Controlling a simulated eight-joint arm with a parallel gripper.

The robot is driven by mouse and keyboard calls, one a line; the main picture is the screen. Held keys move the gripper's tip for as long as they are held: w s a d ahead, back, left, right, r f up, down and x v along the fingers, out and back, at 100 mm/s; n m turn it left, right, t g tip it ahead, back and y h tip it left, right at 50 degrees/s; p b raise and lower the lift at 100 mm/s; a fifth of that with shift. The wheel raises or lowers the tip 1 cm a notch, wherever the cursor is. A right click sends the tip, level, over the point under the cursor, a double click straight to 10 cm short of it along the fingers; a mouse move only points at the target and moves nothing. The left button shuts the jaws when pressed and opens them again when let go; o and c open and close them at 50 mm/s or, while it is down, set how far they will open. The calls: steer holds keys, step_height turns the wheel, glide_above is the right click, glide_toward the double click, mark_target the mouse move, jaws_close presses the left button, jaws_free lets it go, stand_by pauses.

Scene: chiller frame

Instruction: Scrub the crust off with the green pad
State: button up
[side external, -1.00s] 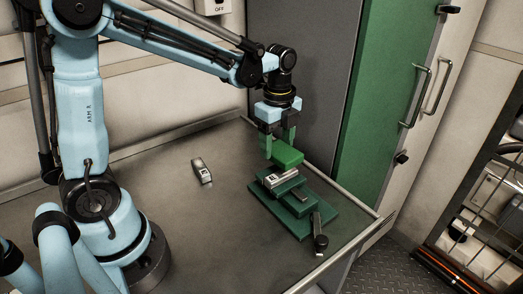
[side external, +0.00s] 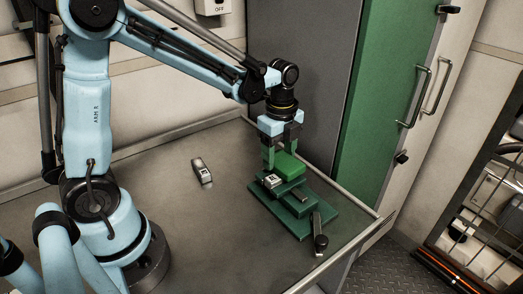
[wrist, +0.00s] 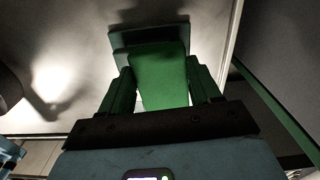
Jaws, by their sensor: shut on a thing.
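The green pad (side external: 287,166) is a bright green block between the fingers of my gripper (side external: 281,158), which is shut on it. In the wrist view the green pad (wrist: 160,75) fills the space between both fingers of my gripper (wrist: 160,92). The pad is low over the back part of a dark green stepped stand (side external: 263,211). A small metal piece with a pale label (side external: 271,181) lies on the upper step, just left of and in front of the pad. Whether pad and metal piece touch is hidden. I cannot make out any crust.
A similar metal piece (side external: 202,171) lies on the grey table (side external: 150,190), left of the stand. A dark-and-silver piece (side external: 319,233) leans at the stand's front right. A grey cabinet wall (side external: 300,80) rises close behind my gripper. The table's left middle is clear.

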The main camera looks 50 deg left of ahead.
steer(key=shift+a, duration=0.55)
steer(key=shift+r, duration=4.1)
